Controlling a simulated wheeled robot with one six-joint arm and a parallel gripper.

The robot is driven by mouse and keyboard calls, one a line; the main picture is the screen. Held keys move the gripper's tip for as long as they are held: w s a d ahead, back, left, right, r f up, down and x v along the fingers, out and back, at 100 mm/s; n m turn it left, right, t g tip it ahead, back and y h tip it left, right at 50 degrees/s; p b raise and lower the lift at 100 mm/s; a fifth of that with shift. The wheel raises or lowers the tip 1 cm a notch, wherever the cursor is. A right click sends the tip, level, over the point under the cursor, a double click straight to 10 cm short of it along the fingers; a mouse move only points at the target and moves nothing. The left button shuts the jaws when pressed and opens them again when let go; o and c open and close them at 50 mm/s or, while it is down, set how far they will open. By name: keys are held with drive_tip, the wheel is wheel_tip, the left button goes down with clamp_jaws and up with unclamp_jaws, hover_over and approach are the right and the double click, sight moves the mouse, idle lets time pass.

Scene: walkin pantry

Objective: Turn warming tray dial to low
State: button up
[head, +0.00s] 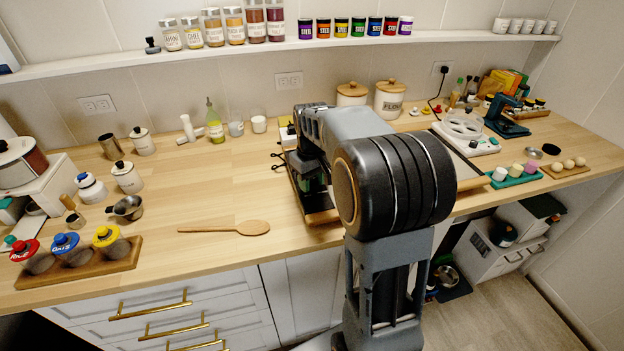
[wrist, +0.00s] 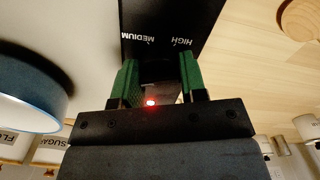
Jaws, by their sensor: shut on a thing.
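The warming tray (head: 322,217) sits on the counter, mostly hidden behind my arm in the head view. Its black control face (wrist: 160,18) fills the top middle of the wrist view, with the labels MEDIUM (wrist: 137,37) and HIGH (wrist: 183,42) upside down. My gripper (wrist: 160,72) has its green fingers on either side of the dial, just below these labels in the picture, and is shut on it. The dial is mostly hidden between the fingers, and its pointer cannot be made out. A red light glows between the fingers. LOW does not show.
A wooden spoon (head: 225,229) lies on the counter left of the tray. White canisters (head: 389,99) stand behind my arm. A green egg-cup tray (head: 515,177) is at the right. The counter's front middle-left is mostly clear.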

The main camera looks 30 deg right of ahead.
sight(312, 179)
idle(0.3)
drive_tip(key=o, duration=0.9)
drive_tip(key=shift+o, duration=0.2)
drive_tip(key=shift+r, duration=0.15)
wheel_tip(312, 179, up, 14)
drive_tip(key=p, duration=0.1)
drive_tip(key=shift+f, duration=0.2)
